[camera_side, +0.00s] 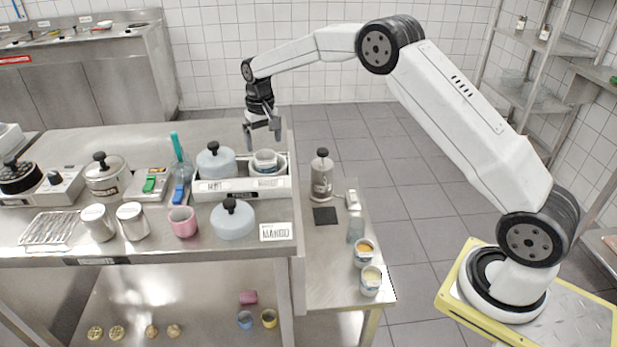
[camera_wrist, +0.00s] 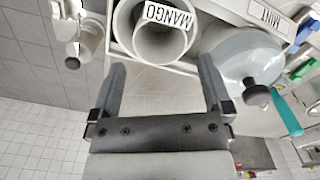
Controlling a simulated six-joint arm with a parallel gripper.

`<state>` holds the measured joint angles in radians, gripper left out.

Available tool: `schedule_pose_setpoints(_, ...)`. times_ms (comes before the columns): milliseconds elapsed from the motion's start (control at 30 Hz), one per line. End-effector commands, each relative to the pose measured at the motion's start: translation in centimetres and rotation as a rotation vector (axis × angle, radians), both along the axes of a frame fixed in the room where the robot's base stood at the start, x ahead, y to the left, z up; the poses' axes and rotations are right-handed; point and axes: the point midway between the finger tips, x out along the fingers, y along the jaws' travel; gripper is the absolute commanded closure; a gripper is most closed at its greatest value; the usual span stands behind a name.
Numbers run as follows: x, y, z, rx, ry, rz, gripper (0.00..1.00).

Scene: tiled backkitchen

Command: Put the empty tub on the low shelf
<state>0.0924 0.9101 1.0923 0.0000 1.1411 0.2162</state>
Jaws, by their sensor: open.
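A pale tub (camera_side: 265,158) sits in a round well of the white two-well holder (camera_side: 215,190) on the steel counter. In the wrist view the tub (camera_wrist: 160,45) shows a bare grey inside and a MANGO label at its rim. My gripper (camera_side: 262,130) is above the tub, open and apart from it. In the wrist view my gripper (camera_wrist: 163,68) has its fingers spread with nothing between them. The low shelf (camera_side: 190,310) is under the counter, with small cups and round pieces on it.
A grey-lidded pot (camera_side: 216,160) fills the holder's other well, beside the tub. Another lidded pot (camera_side: 232,220) and a MANGO card (camera_side: 276,231) are in front. The lower side table bears a dispenser (camera_side: 321,177) and two filled tubs (camera_side: 364,252). The counter's front edge overhangs the shelf.

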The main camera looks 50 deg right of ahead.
Motion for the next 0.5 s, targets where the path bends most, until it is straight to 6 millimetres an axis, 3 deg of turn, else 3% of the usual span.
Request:
schedule_pose_setpoints(267,0.0,0.0,-0.5,0.000,-0.001,0.000,0.00)
schedule_pose_setpoints(500,-0.1,0.0,-2.7,0.000,0.001,0.000,0.00)
